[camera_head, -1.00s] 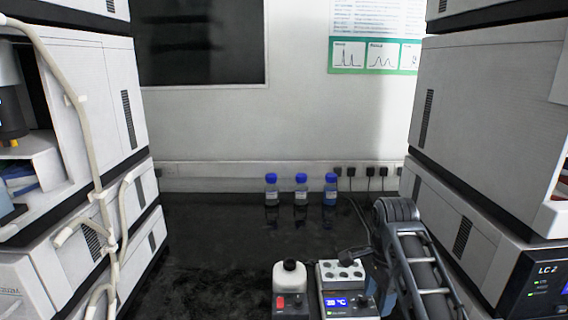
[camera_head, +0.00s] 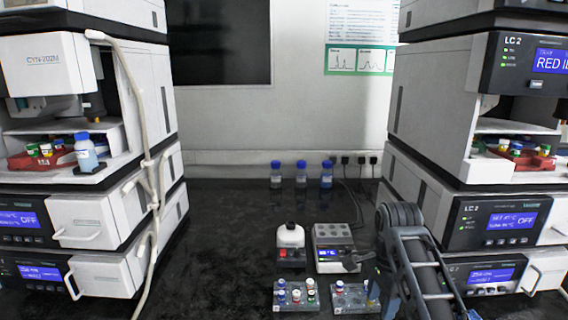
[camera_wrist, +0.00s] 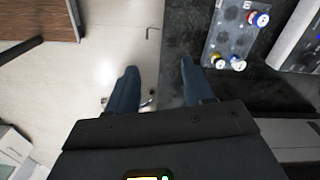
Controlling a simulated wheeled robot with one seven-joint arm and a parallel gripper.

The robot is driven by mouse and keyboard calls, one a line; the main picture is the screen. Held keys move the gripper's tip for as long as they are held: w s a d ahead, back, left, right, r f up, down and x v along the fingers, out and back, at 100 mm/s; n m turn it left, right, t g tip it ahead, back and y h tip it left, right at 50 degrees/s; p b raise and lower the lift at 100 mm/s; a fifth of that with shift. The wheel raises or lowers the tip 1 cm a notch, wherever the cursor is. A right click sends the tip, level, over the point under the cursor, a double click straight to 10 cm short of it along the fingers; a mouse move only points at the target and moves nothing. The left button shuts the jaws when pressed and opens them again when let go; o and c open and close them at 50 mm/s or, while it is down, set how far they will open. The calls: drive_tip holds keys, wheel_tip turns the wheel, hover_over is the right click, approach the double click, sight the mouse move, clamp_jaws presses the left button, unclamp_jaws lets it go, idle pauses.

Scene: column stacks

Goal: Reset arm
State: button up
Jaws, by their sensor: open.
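My gripper (camera_wrist: 158,82) shows in the wrist view with its two dark blue fingers apart and nothing between them. It hangs above the bench's front edge, with pale floor under the left finger and dark bench top by the right one. A grey vial rack (camera_wrist: 231,35) with a few capped vials lies to the right of the fingers, apart from them. In the head view my arm rises at the lower right, bent over the bench. My fingertips cannot be made out clearly there.
Two vial racks (camera_head: 297,303) (camera_head: 350,305) stand on the near bench, the right one partly behind my arm. Behind them are a white-capped device (camera_head: 291,245) and a heater block (camera_head: 333,235). Tall instrument stacks (camera_head: 95,215) (camera_head: 480,210) flank both sides. Three blue-capped bottles (camera_head: 301,175) stand at the back.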

drive_tip(key=s+f+n+t, duration=0.4)
drive_tip(key=s+f, duration=0.8)
drive_tip(key=f, duration=0.3)
drive_tip(key=s+f+n+t, duration=0.3)
drive_tip(key=s, duration=1)
drive_tip(key=s+r+n+t, duration=0.8)
drive_tip(key=s+r, duration=1.8)
drive_tip(key=r, duration=0.1)
